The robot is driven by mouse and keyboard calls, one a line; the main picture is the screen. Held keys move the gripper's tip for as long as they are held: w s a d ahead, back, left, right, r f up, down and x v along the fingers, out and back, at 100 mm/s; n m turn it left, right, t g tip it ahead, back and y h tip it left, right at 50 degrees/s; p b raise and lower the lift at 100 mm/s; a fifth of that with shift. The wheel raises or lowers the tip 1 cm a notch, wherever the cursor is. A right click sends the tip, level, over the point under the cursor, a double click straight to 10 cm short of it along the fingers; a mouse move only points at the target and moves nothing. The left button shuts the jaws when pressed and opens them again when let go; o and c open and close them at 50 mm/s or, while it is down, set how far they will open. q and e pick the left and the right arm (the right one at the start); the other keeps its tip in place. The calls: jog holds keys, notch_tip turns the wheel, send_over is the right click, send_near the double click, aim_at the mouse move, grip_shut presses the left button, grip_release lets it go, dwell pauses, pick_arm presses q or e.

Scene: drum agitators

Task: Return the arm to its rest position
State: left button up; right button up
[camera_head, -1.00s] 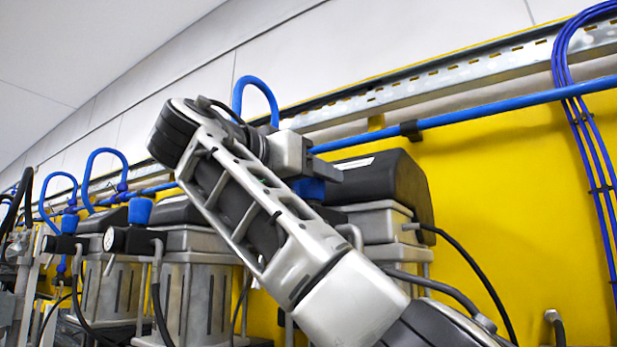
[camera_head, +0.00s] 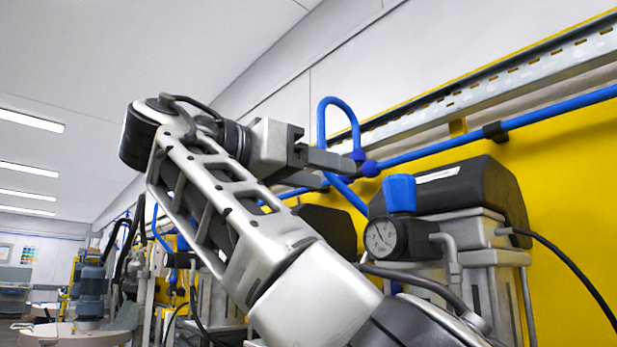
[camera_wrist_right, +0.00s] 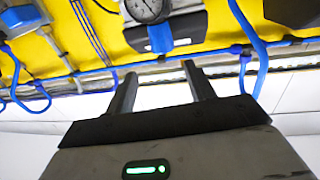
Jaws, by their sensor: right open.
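My right arm rises from the bottom of the head view and bends at the upper left. Its gripper (camera_head: 338,172) points right, with two dark fingers apart and nothing between them. In that view it overlaps the blue hose and pipe; I cannot tell the distance to them. In the right wrist view the two fingers (camera_wrist_right: 160,75) stand apart and empty, with the pipe and a light wall beyond. My left gripper is not in view.
A pressure gauge (camera_head: 381,238) with a blue knob (camera_head: 399,194) sits before a black-topped pump unit (camera_head: 470,195) on the yellow wall. A blue pipe (camera_head: 560,108) runs along it. More machines and a motor (camera_head: 91,290) stand at the left. The upper left is clear.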

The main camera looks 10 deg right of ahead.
jog(key=shift+w, duration=0.1)
dwell(0.4)
jog(key=w+a+f+n+t+y, duration=0.1)
jog(key=w+f+n+t+y, duration=0.3)
jog(key=w+f, duration=0.6)
jog(key=w+a+f+n+y, duration=0.15)
jog(key=w+f+n, duration=0.45)
jog(key=f, duration=0.6)
jog(key=w+f+n+y, duration=0.2)
jog(key=f+y, duration=0.2)
jog(key=f, duration=1.2)
jog(key=w+f+n+y, duration=0.2)
jog(key=f+n+y, duration=0.15)
jog(key=f, duration=1.15)
jog(key=s+d+f+g+y, duration=0.1)
jog(key=s+f+y, duration=0.1)
jog(key=s+f, duration=0.7)
jog(key=s+d+f+g+y, duration=0.15)
jog(key=s+f, duration=0.25)
jog(key=f, duration=0.8)
jog(key=s+d+f+y, duration=0.1)
jog(key=s+d+f, duration=0.2)
jog(key=s, duration=0.9)
jog(key=s+d+f+t+y, duration=0.1)
jog(key=s+d+f, duration=0.2)
jog(key=s, duration=1)
jog(key=shift+d+f, duration=0.4)
jog(key=shift+f, duration=0.25)
